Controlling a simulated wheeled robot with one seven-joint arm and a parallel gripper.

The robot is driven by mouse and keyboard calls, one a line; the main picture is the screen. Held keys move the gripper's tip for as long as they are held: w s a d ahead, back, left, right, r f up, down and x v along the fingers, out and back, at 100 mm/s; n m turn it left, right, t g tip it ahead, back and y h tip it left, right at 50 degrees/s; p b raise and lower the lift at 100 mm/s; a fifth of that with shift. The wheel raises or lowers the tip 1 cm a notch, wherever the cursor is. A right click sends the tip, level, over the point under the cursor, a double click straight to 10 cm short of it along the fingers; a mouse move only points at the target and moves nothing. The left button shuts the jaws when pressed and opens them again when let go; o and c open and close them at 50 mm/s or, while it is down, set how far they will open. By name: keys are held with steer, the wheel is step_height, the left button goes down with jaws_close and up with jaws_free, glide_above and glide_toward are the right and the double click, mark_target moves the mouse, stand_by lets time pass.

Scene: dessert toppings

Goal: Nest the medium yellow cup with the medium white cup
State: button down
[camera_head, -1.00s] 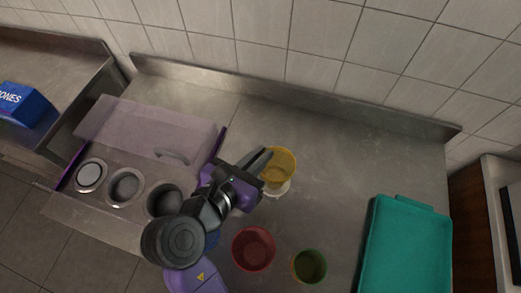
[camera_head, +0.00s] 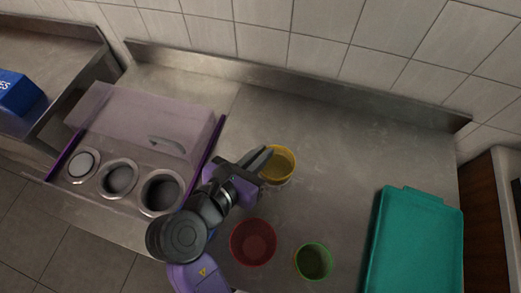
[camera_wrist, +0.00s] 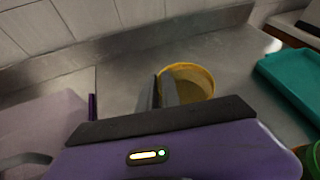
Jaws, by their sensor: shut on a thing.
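The yellow cup (camera_head: 284,168) is upright with its open top facing up, just right of my gripper (camera_head: 264,160). My gripper is shut on the cup's left wall. The yellow cup also shows in the wrist view (camera_wrist: 194,82), beyond the dark fingers. Only a thin pale edge shows below the yellow cup in the head view; the rest of the white cup is hidden. I cannot tell how far the yellow cup sits inside it.
A red cup (camera_head: 253,243) and a green cup (camera_head: 314,262) stand nearer the front. A teal tray (camera_head: 415,240) lies at the right. A topping station with a clear lid (camera_head: 150,120) is at the left. The counter behind the yellow cup is clear.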

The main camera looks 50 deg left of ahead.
steer(key=shift+f, duration=0.15)
steer(key=c, duration=1.5)
jaws_free()
steer(key=shift+r+p, duration=2.2)
steer(key=shift+p, duration=0.25)
steer(key=shift+r, duration=2.3)
